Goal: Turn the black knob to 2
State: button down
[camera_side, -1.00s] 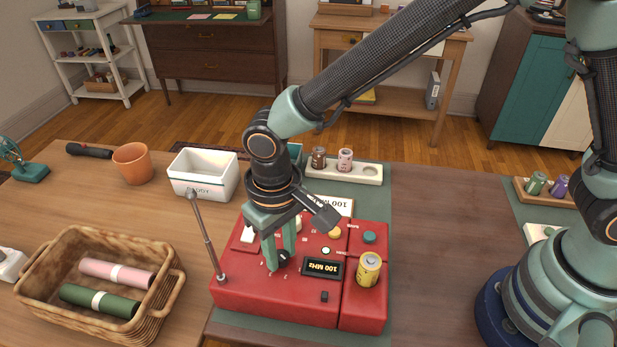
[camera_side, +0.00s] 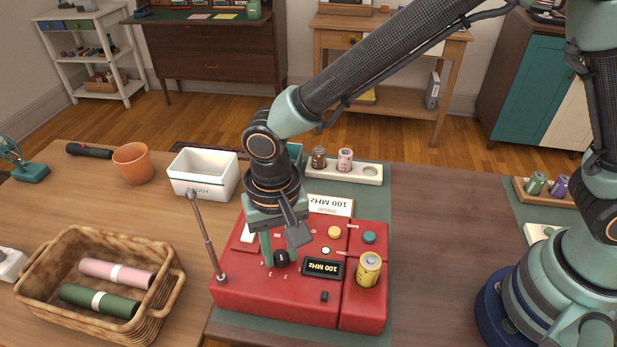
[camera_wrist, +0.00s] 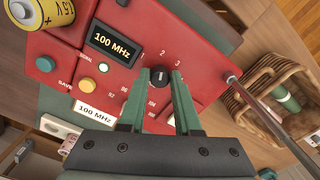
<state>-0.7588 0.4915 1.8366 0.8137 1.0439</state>
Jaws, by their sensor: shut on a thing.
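The black knob (camera_side: 282,258) sits on the top of the red radio box (camera_side: 255,290). My gripper (camera_side: 279,261) points down over the box, with its fingers at the knob. In the wrist view the knob (camera_wrist: 160,77) lies between the two green fingertips of my gripper (camera_wrist: 160,76), which are shut on it. A pale mark shows on the knob's face, but its exact heading is too small to tell. The printed 2 (camera_wrist: 163,53) and 3 (camera_wrist: 176,64) show beside the knob. The display (camera_wrist: 113,43) reads 100 MHz.
A metal antenna (camera_side: 207,240) rises from the box's left corner. A wicker basket (camera_side: 165,318) with two rolls is at left. A white bin (camera_side: 203,188) stands behind.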

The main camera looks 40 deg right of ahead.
aim_at(281, 254)
jog(key=shift+r, duration=0.1)
jog(key=c, duration=0.6)
grip_release()
notch_tip(281, 254, up, 12)
jog(key=shift+d, duration=0.1)
jog(key=s+d+r+n+t, duration=0.1)
jog(key=d+r+t, duration=0.1)
jog(key=d, duration=1.2)
jog(key=s+d+r+n+t, duration=0.1)
jog(key=d+r+n+t, duration=0.1)
jog(key=d, duration=1.2)
jog(key=shift+d+r+t, duration=0.3)
jog(key=shift+r+t, duration=0.35)
jog(key=shift+t, duration=0.15)
